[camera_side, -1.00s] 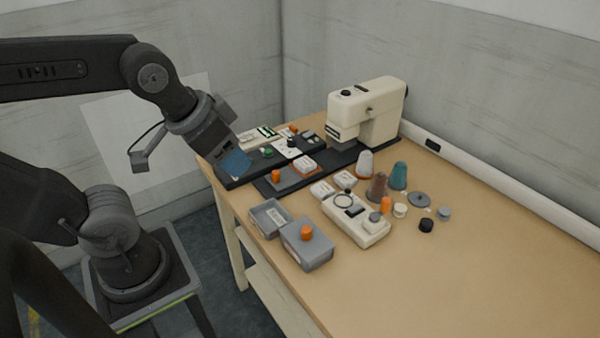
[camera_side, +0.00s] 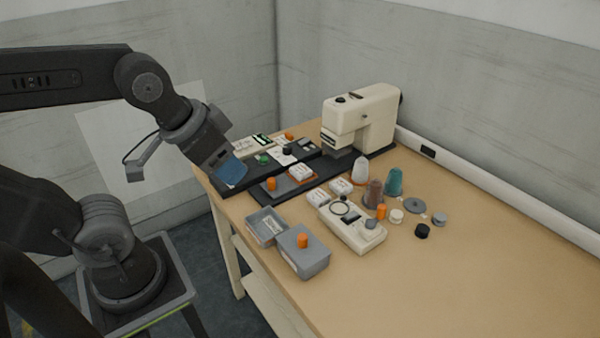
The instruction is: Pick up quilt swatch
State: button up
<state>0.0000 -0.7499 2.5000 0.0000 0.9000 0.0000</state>
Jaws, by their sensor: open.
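A flat blue piece, which looks like the quilt swatch (camera_side: 232,172), shows at the left end of the black tray at the table's left corner. My gripper (camera_side: 222,162) is right at it, pointing down and to the right, and covers its upper left part. The jaws are open, though the fingers are small and dark here. I cannot tell whether they touch the swatch or whether it lies flat on the tray.
A black tray (camera_side: 262,172) holds small parts right of my gripper. A cream sewing machine (camera_side: 362,115) stands behind. Grey bins (camera_side: 303,252), a cream device (camera_side: 352,232) and thread cones (camera_side: 394,181) stand nearer. The table's right front is clear.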

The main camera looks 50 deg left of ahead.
dwell(0.5)
jog(key=o, duration=0.6)
jog(key=n+g, duration=0.6)
jog(key=n, duration=1.2)
send_over(301, 168)
jog(key=f, duration=1.4)
jog(key=s+f, duration=0.1)
jog(key=f, duration=0.6)
jog(key=shift+a+f, duration=0.1)
jog(key=shift+w+f, duration=0.2)
jog(key=shift+f, duration=1.25)
jog(key=shift+w+f, duration=0.2)
jog(key=shift+f, duration=1.25)
